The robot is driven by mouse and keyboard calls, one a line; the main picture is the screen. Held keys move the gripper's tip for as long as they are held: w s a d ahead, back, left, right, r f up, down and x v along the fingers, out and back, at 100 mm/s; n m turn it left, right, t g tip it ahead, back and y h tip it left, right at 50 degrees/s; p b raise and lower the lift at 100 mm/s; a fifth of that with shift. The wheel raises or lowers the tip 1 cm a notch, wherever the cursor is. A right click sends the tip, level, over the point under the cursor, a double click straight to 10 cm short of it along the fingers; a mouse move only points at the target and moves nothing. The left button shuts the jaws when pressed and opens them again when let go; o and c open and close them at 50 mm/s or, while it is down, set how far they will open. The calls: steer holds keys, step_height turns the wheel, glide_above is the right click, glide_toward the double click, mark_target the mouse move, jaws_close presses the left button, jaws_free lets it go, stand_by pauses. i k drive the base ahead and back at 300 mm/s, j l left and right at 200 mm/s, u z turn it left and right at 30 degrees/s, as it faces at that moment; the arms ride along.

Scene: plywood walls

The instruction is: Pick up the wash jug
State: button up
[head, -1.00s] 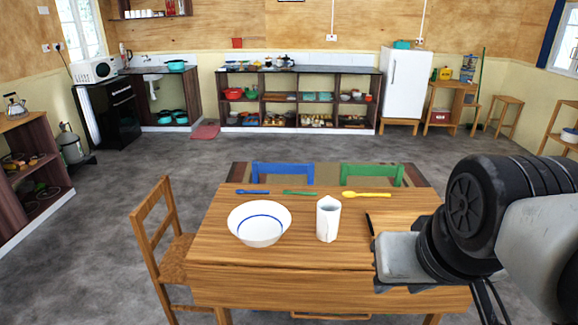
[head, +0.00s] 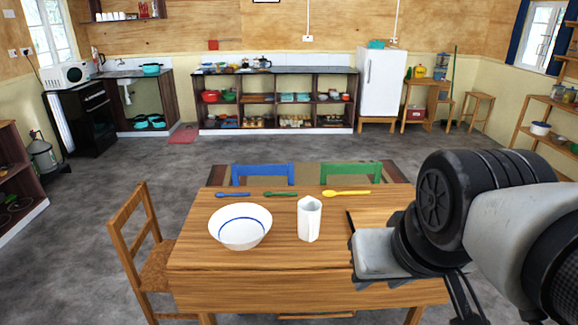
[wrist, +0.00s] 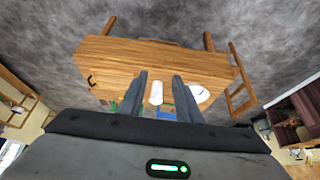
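The wash jug (head: 309,219) is white and stands upright on the wooden table (head: 330,262), right of a white bowl with a blue line (head: 240,227). In the wrist view the jug (wrist: 156,93) shows between my gripper's two fingers, some way beyond them. My gripper (wrist: 158,82) is open, its fingers apart with nothing held. In the head view my arm is at the right, by the table's right side, and the fingers are not clearly seen there.
Blue (head: 233,195), green (head: 281,195) and yellow (head: 346,193) spoons lie along the table's far side. A wooden chair (head: 140,240) stands at the left. Blue (head: 263,174) and green (head: 351,172) chairs stand behind the table. Open floor lies beyond.

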mark_target(309, 208)
steer(key=i+j+z, duration=0.3)
steer(key=i+j, duration=0.25)
steer(key=i+j+z, duration=0.3)
steer(key=i+j, duration=0.25)
steer(key=j, duration=0.2)
